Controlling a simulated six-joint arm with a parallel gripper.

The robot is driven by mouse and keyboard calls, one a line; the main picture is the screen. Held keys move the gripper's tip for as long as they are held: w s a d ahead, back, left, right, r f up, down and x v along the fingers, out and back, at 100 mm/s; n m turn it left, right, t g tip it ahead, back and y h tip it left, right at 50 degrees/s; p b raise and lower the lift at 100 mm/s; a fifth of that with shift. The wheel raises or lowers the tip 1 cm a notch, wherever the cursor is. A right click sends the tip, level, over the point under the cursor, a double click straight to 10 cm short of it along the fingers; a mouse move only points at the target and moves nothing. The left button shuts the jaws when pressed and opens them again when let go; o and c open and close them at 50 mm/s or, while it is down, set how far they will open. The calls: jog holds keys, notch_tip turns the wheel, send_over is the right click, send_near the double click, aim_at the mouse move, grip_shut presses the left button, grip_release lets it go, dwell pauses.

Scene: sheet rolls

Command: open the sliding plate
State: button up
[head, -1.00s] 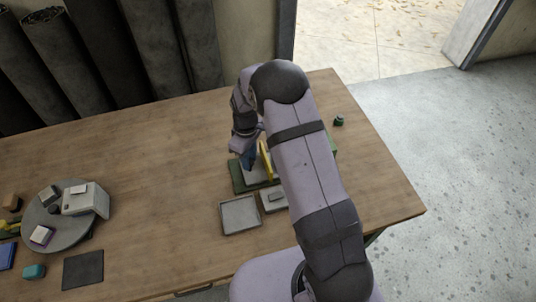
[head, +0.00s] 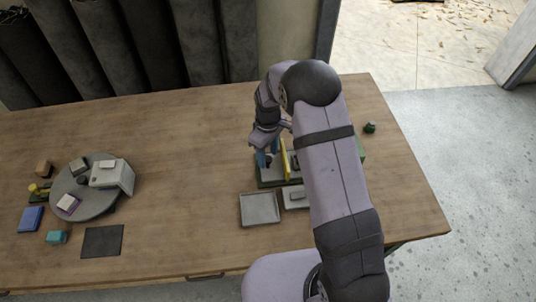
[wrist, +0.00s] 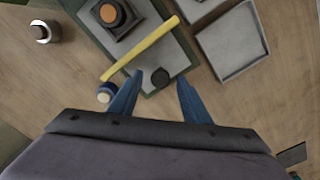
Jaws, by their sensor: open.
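The sliding plate appears to be the grey plate (wrist: 180,60) on a green base, with a dark round knob (wrist: 160,77) on it. The green base (head: 265,184) also shows in the head view, partly hidden by my arm. A yellow bar (wrist: 142,47) crosses above the grey plate; it stands upright in the head view (head: 284,160). My gripper (wrist: 160,76) is open, its blue fingers pointing at the plate with the knob between their tips. Whether they touch it I cannot tell. In the head view my gripper (head: 267,158) is just left of the yellow bar.
A grey tray (wrist: 233,72) lies beside the base. A block with an orange-topped knob (wrist: 109,14) is beyond the bar. A blue, cream-topped piece (wrist: 104,94) is near the left finger. A round turntable (head: 88,205) stands left; the table between is clear.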

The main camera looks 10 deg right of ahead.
notch_tip(320, 180, up, 6)
jog(key=shift+r+b, duration=0.1)
jog(key=shift+b, duration=0.8)
jog(key=shift+r, duration=0.4)
jog(key=shift+s, duration=0.1)
jog(key=s+d+r+m, duration=0.1)
jog(key=s+d+m, duration=0.1)
jog(key=s, duration=0.6)
jog(key=s+d+r+m, duration=0.2)
jog(key=s+m, duration=0.2)
jog(key=s, duration=0.4)
jog(key=s+d+r+m, duration=0.1)
jog(key=s+d+m, duration=0.1)
jog(key=s, duration=0.6)
jog(key=shift+d+r+m, duration=0.25)
jog(key=shift+d+m, duration=0.1)
jog(key=shift+m, duration=0.15)
jog(key=shift+w, duration=0.1)
